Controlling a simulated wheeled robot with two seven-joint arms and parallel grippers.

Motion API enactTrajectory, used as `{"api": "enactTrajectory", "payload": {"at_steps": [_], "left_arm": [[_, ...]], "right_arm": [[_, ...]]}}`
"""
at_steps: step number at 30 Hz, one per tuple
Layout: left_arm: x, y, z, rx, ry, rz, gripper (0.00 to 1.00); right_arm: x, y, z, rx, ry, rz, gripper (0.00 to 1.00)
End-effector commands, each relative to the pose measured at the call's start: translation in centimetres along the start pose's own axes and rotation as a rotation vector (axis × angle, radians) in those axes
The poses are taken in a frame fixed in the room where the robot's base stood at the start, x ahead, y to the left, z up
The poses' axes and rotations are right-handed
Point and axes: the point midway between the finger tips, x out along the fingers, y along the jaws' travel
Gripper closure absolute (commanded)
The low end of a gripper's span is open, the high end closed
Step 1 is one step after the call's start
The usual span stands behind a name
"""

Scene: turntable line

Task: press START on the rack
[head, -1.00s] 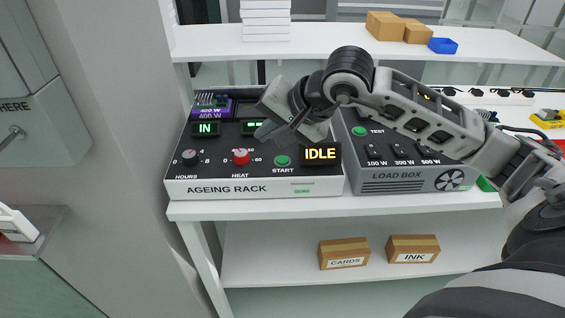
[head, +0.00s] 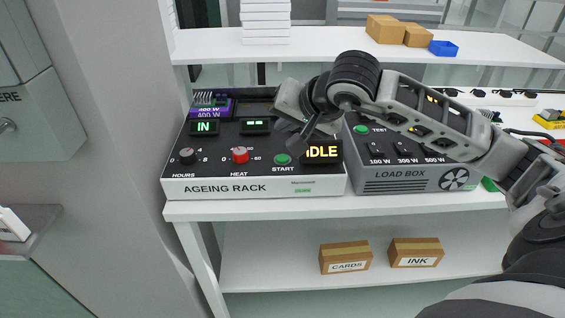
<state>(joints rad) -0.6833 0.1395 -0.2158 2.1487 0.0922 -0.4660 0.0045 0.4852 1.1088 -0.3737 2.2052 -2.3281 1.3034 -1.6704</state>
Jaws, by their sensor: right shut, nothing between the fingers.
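The ageing rack (head: 225,189) is a black-topped box with a white front on the white shelf. Its green START button (head: 282,159) lies near the front edge, left of the yellow IDLE display (head: 321,151). A red HEAT knob (head: 240,155) and a black HOURS knob (head: 187,156) are farther left. My right gripper (head: 298,142) is shut and empty, its tip pointing down just above and right of the START button, apparently apart from it. It covers a bit of the IDLE display's upper left corner. My left gripper is not in view.
The grey load box (head: 400,174) with a green TEST button (head: 361,130) stands right of the rack, under my right arm. Boxes marked CARDS (head: 345,256) and INK (head: 415,252) sit on the lower shelf. Cartons and a blue bin (head: 443,48) are on the upper shelf.

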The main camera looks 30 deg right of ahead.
Motion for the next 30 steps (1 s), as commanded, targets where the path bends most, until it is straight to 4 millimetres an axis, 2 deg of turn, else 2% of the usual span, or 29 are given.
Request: {"api": "enactTrajectory", "payload": {"at_steps": [1,9,30], "left_arm": [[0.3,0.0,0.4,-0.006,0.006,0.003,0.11],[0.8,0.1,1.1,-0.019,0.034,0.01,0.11],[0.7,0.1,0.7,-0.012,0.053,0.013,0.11]], "right_arm": [[0.9,0.7,0.7,0.001,-0.003,0.001,1.0],[3.0,2.2,2.2,0.0,0.001,-0.001,1.0],[3.3,2.4,2.4,0.001,0.0,0.0,1.0]]}}
